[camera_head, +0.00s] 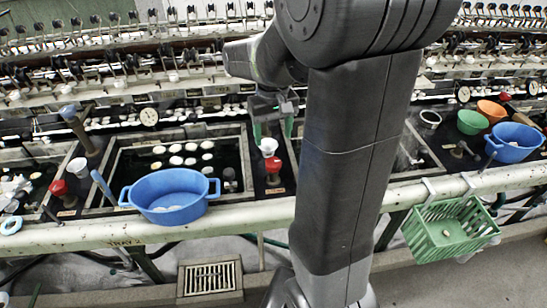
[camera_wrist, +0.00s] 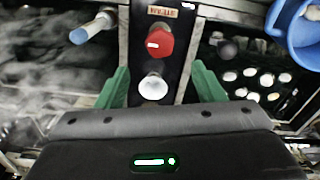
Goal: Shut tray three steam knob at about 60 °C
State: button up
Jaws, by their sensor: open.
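A red knob (camera_head: 274,164) sits on a dark panel between two basins. The wrist view shows it (camera_wrist: 160,42) beside a small label plate (camera_wrist: 163,12), with a white mark on its face. A white cup-shaped piece (camera_head: 268,146) is next to it, also in the wrist view (camera_wrist: 153,87). My gripper (camera_head: 272,128) is open and empty above this panel. Its green fingers (camera_wrist: 162,80) stand on both sides of the white piece, short of the red knob. A round dial (camera_head: 149,117) is on the back ledge, too small to read. My arm hides part of the right basin.
A blue tub (camera_head: 168,197) stands at the left basin's front, with white cocoons (camera_head: 176,160) behind it. Another red knob (camera_head: 58,187) is farther left. Steam (camera_wrist: 45,70) rises over the neighbouring basin. A green basket (camera_head: 450,232) hangs from the front rail (camera_head: 240,216).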

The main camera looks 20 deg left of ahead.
aim_at(273, 161)
notch_tip(273, 161, down, 9)
jog(key=shift+f, duration=0.1)
dwell(0.3)
jog(key=c, duration=1)
jog(key=shift+o, duration=0.2)
jog(key=m, duration=0.4)
jog(key=shift+m, duration=2.4)
